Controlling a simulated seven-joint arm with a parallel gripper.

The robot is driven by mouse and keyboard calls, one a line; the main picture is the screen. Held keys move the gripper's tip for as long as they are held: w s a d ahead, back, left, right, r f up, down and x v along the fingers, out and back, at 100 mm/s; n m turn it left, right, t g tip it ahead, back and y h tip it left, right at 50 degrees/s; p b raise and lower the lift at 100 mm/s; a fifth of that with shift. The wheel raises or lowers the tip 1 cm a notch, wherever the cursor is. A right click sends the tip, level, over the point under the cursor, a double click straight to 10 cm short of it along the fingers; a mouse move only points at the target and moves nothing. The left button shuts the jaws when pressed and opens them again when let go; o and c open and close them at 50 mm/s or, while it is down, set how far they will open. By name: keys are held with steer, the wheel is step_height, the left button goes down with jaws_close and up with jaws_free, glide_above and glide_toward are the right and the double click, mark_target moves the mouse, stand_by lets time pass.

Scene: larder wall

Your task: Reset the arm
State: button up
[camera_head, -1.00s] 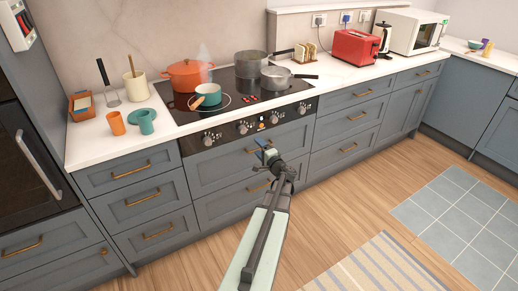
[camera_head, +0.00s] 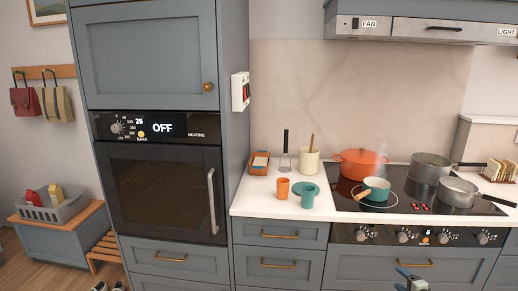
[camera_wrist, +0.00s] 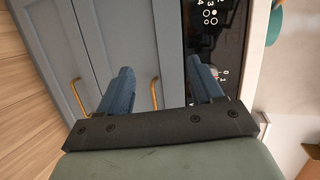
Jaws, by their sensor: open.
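My gripper (camera_head: 408,273) shows at the bottom edge of the head view, in front of the drawer front below the hob (camera_head: 333,203). Most of my arm is out of that view. In the wrist view my gripper (camera_wrist: 163,82) has its two blue fingers well apart, open, with nothing between them. Behind the fingers are the grey-blue drawer fronts (camera_wrist: 115,35) with brass handles and the hob's control panel (camera_wrist: 213,40).
An orange pot (camera_head: 361,164), a teal pan (camera_head: 377,188) and steel pans stand on the hob. An orange cup (camera_head: 283,188) and a teal mug (camera_head: 307,200) stand on the counter. A tall oven (camera_head: 160,190) reads OFF. A grey crate (camera_head: 48,211) sits on a bench at left.

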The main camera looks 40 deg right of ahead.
steer(key=w+a+f+n+g+y, duration=0.1)
steer(key=a+f+n+g+y, duration=0.35)
steer(key=a+f, duration=0.85)
steer(key=w+a+f+n+g+y, duration=0.2)
steer(key=a+f+n+g+y, duration=0.5)
steer(key=a, duration=1)
steer(key=a+f+n+g+h, duration=0.1)
steer(key=a+f+n+g, duration=0.1)
steer(key=a, duration=1.1)
steer(key=a+f+n+g+h, duration=0.1)
steer(key=a+f+n+g, duration=0.2)
steer(key=a, duration=1.1)
steer(key=a+f+n+g+h, duration=0.2)
steer(key=a+f+n, duration=0.4)
steer(key=a, duration=0.8)
steer(key=shift+w+f+n+g, duration=0.25)
steer(key=shift+w+n+g, duration=0.25)
steer(key=shift+n, duration=0.35)
